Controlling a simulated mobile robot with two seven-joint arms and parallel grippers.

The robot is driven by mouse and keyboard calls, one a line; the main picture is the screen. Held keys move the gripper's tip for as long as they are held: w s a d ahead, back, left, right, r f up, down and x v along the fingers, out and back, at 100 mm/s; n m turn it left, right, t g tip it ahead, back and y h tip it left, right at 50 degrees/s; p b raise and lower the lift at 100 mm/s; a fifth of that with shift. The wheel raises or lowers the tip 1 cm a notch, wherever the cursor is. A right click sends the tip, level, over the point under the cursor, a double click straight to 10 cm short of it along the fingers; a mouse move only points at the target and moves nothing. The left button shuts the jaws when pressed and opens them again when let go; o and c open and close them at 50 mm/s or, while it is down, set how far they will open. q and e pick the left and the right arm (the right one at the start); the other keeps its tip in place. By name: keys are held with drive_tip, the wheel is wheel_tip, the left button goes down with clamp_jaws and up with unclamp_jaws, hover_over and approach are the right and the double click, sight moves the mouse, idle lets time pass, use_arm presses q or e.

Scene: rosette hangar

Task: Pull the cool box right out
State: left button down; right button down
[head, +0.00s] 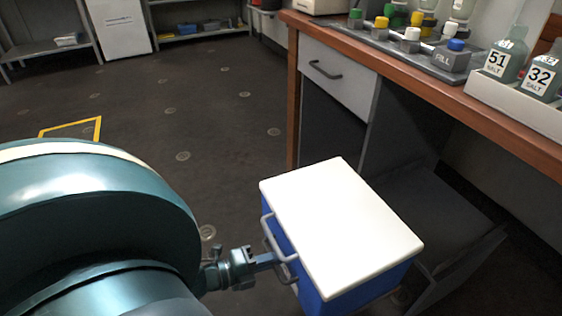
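The cool box (340,222) is a blue box with a white lid and a grey loop handle (276,240) on its left side. It stands upright beside the open space under the bench, at lower centre right. Most of its lid shows clear of the bench top. Whether its far end is still under the bench is hard to tell. My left gripper (277,260) reaches in from the left at the handle, its fingers close together and apparently shut on the bar. The fingertips are partly hidden by the handle. My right gripper is out of view.
A wooden-topped bench (420,75) with a drawer (335,78) runs along the right. It carries capped bottles in a grey rack (445,62) and salt bottles in a white tray (520,110). The dark floor (150,105) to the left is open, with a yellow marking (98,129).

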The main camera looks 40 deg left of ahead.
use_arm(q)
drive_tip(key=shift+s+a, duration=0.15)
drive_tip(key=shift+s, duration=0.05)
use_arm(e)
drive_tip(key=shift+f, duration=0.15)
use_arm(q)
drive_tip(key=c, duration=1.6)
unclamp_jaws()
drive_tip(key=shift+c, duration=0.2)
drive_tip(key=shift+r, duration=0.1)
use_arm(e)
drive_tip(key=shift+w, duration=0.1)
use_arm(q)
drive_tip(key=shift+w, duration=0.1)
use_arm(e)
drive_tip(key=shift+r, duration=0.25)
use_arm(q)
drive_tip(key=p+v, duration=0.2)
drive_tip(key=v, duration=1.1)
drive_tip(key=shift+s+p, duration=0.3)
drive_tip(key=shift+p, duration=0.1)
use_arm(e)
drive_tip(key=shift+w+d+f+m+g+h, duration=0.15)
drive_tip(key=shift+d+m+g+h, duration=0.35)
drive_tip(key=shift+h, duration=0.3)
